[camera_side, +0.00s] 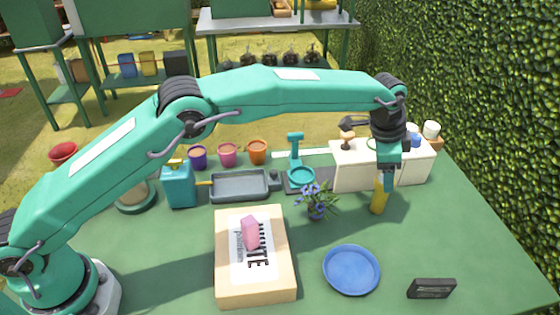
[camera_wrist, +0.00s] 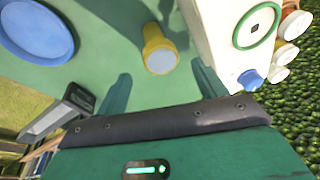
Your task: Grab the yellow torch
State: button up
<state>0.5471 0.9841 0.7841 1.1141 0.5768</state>
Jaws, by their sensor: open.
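The yellow torch (camera_side: 379,198) stands upright on the green table at the right, in front of a white cabinet. My gripper (camera_side: 386,180) is just above and beside it in the side view and partly covers its upper end. In the wrist view the torch (camera_wrist: 158,48) shows a pale round end and lies ahead of my open gripper (camera_wrist: 161,80), in line with the gap between the two green fingers. Whether a finger touches it cannot be told.
A blue plate (camera_side: 351,270) and a small black box (camera_side: 431,288) lie nearer the front. A potted blue flower (camera_side: 316,205) stands left of the torch. The white cabinet (camera_side: 355,166) is close behind. A wooden box (camera_side: 252,285) stands at front centre.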

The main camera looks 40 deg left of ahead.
aim_at(381, 195)
jog(key=shift+x, duration=3.8)
jog(key=shift+a, duration=0.15)
jog(key=c, duration=1.1)
